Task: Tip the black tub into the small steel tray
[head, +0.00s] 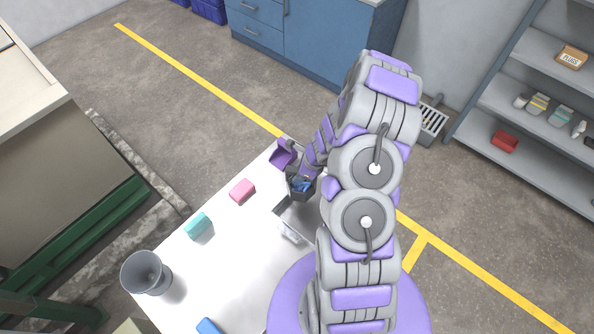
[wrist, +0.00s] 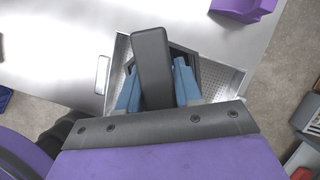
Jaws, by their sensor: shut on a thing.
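The black tub (head: 301,191) is at my gripper (head: 303,178), near the far right part of the white table. My gripper is shut on the tub. In the wrist view the dark finger of my gripper (wrist: 152,70) covers much of the tub, and a dark angular rim (wrist: 186,57) shows behind it. The small steel tray (head: 284,214) sits on the table under and in front of the tub, partly hidden by my arm. Its perforated surface (wrist: 222,82) shows around the tub.
A purple bin (head: 283,154) stands just beyond the tub. A shelf unit (head: 518,100) stands at the right and a blue cabinet (head: 310,42) behind.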

